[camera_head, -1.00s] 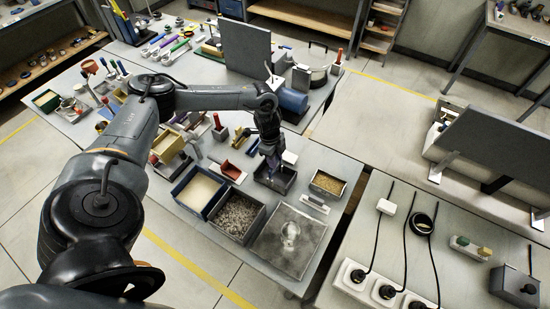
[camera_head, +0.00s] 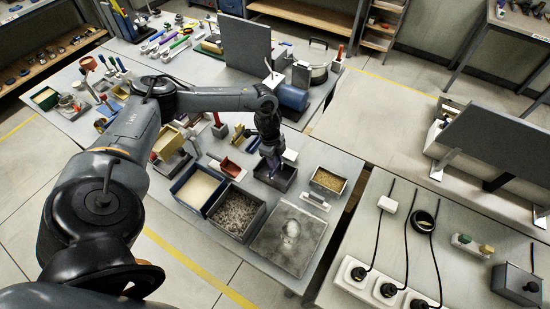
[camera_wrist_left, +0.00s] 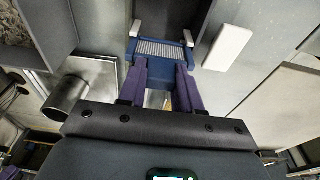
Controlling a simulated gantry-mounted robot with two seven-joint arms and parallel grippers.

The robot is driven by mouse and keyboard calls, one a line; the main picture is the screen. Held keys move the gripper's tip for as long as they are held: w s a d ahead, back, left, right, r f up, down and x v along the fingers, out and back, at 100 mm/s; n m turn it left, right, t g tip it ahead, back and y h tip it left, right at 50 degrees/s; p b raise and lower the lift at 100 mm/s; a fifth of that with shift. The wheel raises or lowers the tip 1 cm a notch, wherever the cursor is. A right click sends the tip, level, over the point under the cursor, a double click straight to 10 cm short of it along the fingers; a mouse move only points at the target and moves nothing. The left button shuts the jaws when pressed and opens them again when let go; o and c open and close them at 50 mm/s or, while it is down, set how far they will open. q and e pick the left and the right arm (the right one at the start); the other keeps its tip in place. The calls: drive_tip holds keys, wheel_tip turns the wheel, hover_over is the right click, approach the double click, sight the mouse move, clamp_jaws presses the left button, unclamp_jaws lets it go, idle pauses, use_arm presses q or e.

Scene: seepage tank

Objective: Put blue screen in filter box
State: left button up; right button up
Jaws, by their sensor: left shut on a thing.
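My left gripper (camera_head: 271,163) reaches down at the dark open-topped box (camera_head: 276,180), likely the filter box, on the grey table. In the left wrist view, the gripper's two purple fingers (camera_wrist_left: 163,70) are shut on the blue screen (camera_wrist_left: 133,46), a blue frame with a pale ribbed panel. The screen is at the box's near edge, between two small pale posts. The box's dark interior (camera_wrist_left: 168,14) shows beyond it. I cannot tell how deep the screen sits or whether it touches the box. In the head view the gripper largely hides the screen. My right gripper is not in view.
A bin of pale sand (camera_head: 199,190), a gravel bin (camera_head: 236,212) and a square grey tray (camera_head: 290,238) lie in front. A tray of tan grains (camera_head: 328,181) and a white block (camera_head: 314,200) stand to the right.

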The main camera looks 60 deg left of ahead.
use_arm(q)
drive_tip(key=shift+f+b, duration=0.65)
drive_tip(key=shift+f, duration=0.75)
drive_tip(key=o, duration=1.1)
wheel_tip(320, 180, up, 11)
drive_tip(key=a, duration=0.1)
drive_tip(key=shift+s+a+f, duration=0.15)
drive_tip(key=shift+s+a, duration=0.05)
drive_tip(key=shift+s, duration=0.2)
